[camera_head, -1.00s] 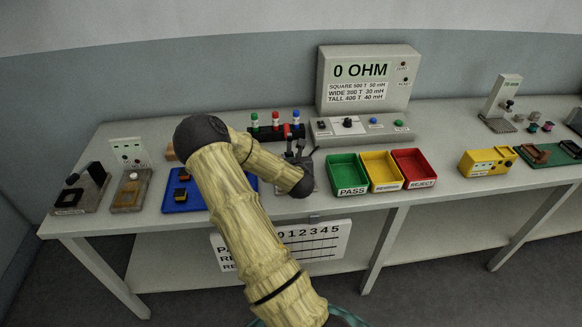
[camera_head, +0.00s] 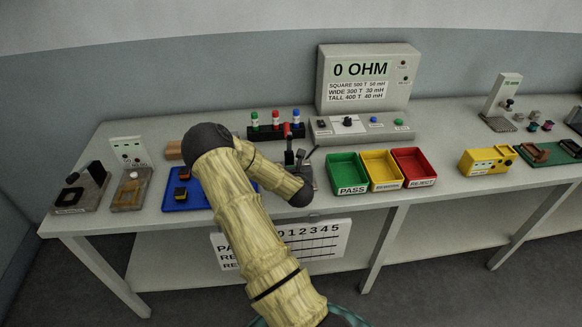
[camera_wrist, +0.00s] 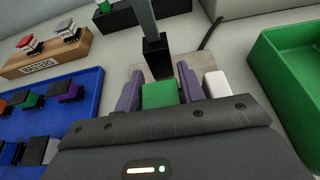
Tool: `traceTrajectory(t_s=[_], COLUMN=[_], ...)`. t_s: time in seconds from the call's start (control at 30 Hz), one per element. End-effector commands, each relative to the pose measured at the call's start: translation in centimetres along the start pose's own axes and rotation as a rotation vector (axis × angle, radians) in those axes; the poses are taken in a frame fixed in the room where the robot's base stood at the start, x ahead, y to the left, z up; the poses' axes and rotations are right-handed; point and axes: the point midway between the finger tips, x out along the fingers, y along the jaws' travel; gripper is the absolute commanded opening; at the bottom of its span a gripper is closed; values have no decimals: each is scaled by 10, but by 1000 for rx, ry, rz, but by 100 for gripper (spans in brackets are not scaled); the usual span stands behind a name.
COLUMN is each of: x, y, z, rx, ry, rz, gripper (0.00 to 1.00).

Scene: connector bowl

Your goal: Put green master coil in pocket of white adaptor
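In the wrist view my gripper (camera_wrist: 160,82) has its two purple fingers on either side of a green block (camera_wrist: 160,95), which looks like the green master coil. The fingers appear closed against its sides. It is just in front of a black clamp block (camera_wrist: 155,48) on a grey plate (camera_wrist: 164,69). A small white block (camera_wrist: 216,83), possibly the white adaptor, stands right of the right finger; its pocket cannot be made out. In the head view my gripper is mostly hidden behind my arm, at the test fixture with a red handle (camera_head: 287,130).
A blue tray (camera_head: 202,204) of coils lies left; a wooden masters rack (camera_wrist: 45,57) stands behind it. Green (camera_head: 349,188), yellow (camera_head: 381,184) and red (camera_head: 413,181) bins stand right. A plug rack (camera_head: 262,134) and a meter reading 0 OHM (camera_head: 366,105) are behind.

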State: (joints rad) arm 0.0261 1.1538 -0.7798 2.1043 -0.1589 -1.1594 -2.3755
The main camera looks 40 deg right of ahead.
Motion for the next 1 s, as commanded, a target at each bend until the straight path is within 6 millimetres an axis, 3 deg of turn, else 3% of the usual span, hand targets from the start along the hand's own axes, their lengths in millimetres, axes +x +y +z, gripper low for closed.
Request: traceTrajectory(t_s=[0.47, 1.0], x=[-7, -92], y=[0, 0], z=[2, 2], rx=[0, 0], ry=[0, 1], rz=[0, -1], gripper=[41, 41])
